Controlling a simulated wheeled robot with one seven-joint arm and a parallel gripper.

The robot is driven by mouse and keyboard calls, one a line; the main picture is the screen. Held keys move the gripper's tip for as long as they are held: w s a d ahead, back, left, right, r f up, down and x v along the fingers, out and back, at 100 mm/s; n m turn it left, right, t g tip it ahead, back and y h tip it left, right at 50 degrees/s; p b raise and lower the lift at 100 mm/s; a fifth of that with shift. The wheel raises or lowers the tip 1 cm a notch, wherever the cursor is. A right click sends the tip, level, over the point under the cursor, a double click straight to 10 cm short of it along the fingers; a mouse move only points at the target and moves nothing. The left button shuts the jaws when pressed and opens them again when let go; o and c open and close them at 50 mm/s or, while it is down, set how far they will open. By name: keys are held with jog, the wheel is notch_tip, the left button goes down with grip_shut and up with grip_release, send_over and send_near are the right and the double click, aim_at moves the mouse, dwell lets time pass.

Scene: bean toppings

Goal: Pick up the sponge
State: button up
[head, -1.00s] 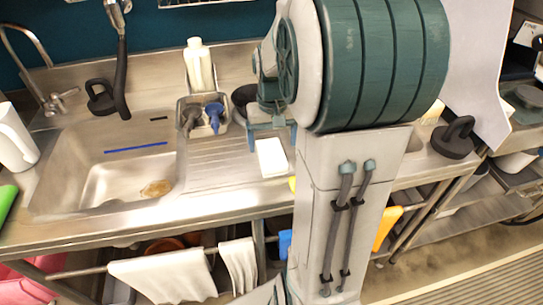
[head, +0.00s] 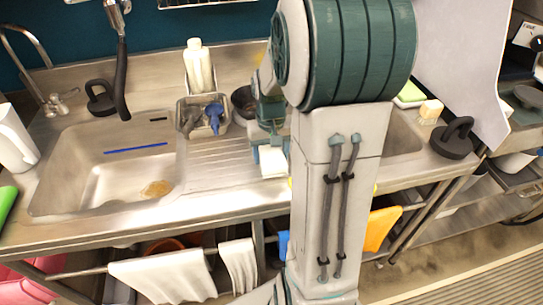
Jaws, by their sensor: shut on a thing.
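A white rectangular block that looks like the sponge (head: 273,165) is on the ridged steel drainboard, right of the sink basin. My gripper (head: 271,150) reaches down over it, with fingers at its left and right sides, and is shut on it. The upper part of the block is hidden by the gripper. I cannot tell whether the block still touches the drainboard.
The sink basin (head: 105,185) lies to the left, with a blue strip inside. A caddy (head: 205,128) with brushes and a white bottle (head: 198,68) stand behind.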

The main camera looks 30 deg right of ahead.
aim_at(272, 153)
jog(key=shift+r, duration=0.1)
notch_tip(272, 153, up, 4)
jog(key=shift+d+r, duration=0.1)
jog(key=shift+r, duration=0.05)
jog(key=s+d+r, duration=0.6)
jog(key=s+d, duration=0.1)
jog(key=s, duration=0.1)
jog(key=shift+s+d+r+b, duration=0.25)
jog(key=shift+s+d+b, duration=0.1)
jog(key=shift+s+d, duration=0.05)
